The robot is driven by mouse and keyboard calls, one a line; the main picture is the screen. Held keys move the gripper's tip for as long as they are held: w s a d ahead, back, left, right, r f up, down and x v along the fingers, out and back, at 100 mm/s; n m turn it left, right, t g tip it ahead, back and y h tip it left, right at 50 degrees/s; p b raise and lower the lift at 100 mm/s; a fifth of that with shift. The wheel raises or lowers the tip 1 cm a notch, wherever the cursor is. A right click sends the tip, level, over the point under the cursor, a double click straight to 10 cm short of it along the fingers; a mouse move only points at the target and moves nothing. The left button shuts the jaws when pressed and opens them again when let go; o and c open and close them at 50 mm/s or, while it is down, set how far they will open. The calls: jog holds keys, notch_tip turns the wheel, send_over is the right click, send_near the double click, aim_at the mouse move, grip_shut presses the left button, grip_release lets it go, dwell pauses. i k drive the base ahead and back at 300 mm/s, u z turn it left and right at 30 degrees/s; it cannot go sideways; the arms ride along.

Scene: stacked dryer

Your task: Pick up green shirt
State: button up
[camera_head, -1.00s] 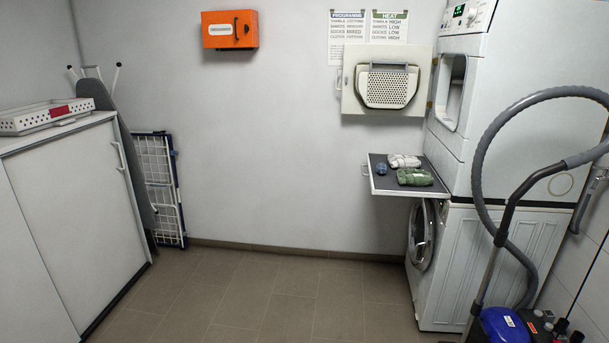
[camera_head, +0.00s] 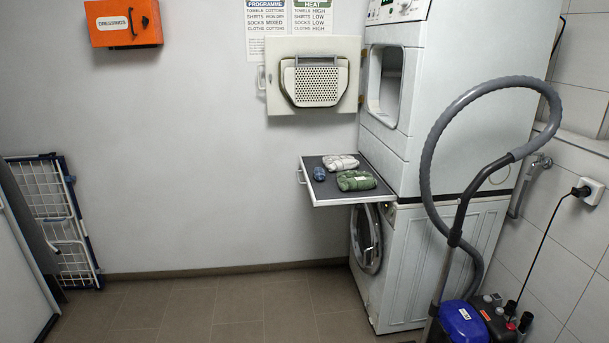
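The green shirt (camera_head: 356,181) lies rolled or folded on the front right part of a dark pull-out shelf (camera_head: 336,197). The shelf sticks out between the dryer above and the washer below. A white folded cloth (camera_head: 341,162) lies just behind the shirt. A small dark blue rolled item (camera_head: 319,173) lies to its left. My gripper is not in this view.
The dryer (camera_head: 455,120) stands open, its door (camera_head: 318,120) swung left above the shelf. The washer door (camera_head: 367,240) is ajar below. A vacuum cleaner (camera_head: 463,322) with a tall looped hose stands front right. The floor (camera_head: 220,310) left of the washer is clear.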

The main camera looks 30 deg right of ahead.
aim_at(352, 180)
jog(key=u, duration=0.2)
jog(key=i, duration=1.15)
jog(key=u, duration=0.15)
